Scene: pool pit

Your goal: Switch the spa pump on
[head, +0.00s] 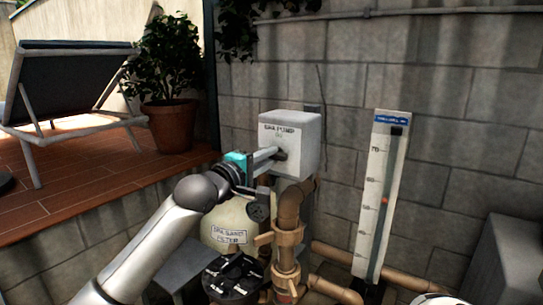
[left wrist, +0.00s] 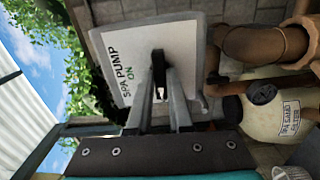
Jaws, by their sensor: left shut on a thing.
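The spa pump switch box (head: 303,131) is a pale box on the block wall, in the middle of the head view. In the left wrist view its face (left wrist: 188,38) appears turned sideways and reads "SPA PUMP ON". A dark switch lever (left wrist: 158,66) stands out from the face. My left gripper (head: 276,154) reaches the box front from the left. In the left wrist view its fingers (left wrist: 159,92) are shut on the lever, one on each side. The fingers hide part of the lever, and I cannot tell which setting it is in. My right gripper is not in view.
A cream filter tank (head: 222,222) and brown pipes (head: 288,235) stand below the box. A white gauge board (head: 381,190) leans to the right. A potted plant (head: 172,125) and a lounger (head: 70,85) are on the deck at left.

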